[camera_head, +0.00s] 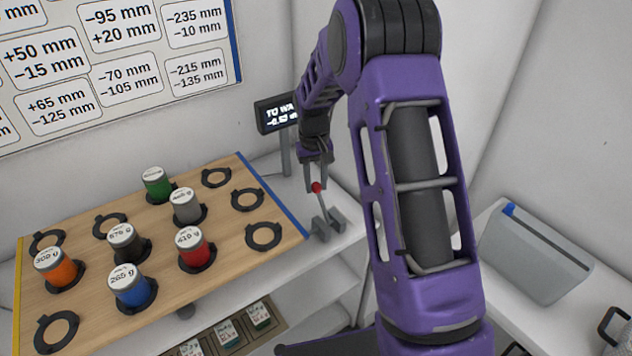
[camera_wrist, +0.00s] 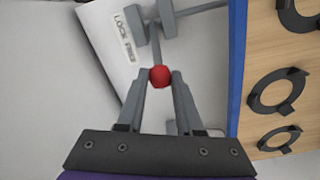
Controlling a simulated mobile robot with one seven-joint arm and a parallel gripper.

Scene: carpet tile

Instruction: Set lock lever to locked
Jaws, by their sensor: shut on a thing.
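The lock lever has a red ball knob (camera_head: 316,187) on a thin grey rod, rising from a grey bracket (camera_head: 327,222) to the right of the wooden board. In the wrist view the red knob (camera_wrist: 160,76) sits between my fingertips, and the rod runs up to the bracket (camera_wrist: 156,22). A label plate reading "LOCK" and "FREE" (camera_wrist: 124,38) lies beside the bracket. My gripper (camera_head: 316,186) is shut on the red knob; it also shows in the wrist view (camera_wrist: 159,78). In the head view the rod leans slightly, with the knob up and to the left of the bracket.
The wooden board (camera_head: 150,290) carries several coloured weighted cans and empty black rings. A small display (camera_head: 277,115) stands behind the lever. A grey bin (camera_head: 535,255) is at the right. A blue strip (camera_wrist: 237,60) edges the board close to the lever.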

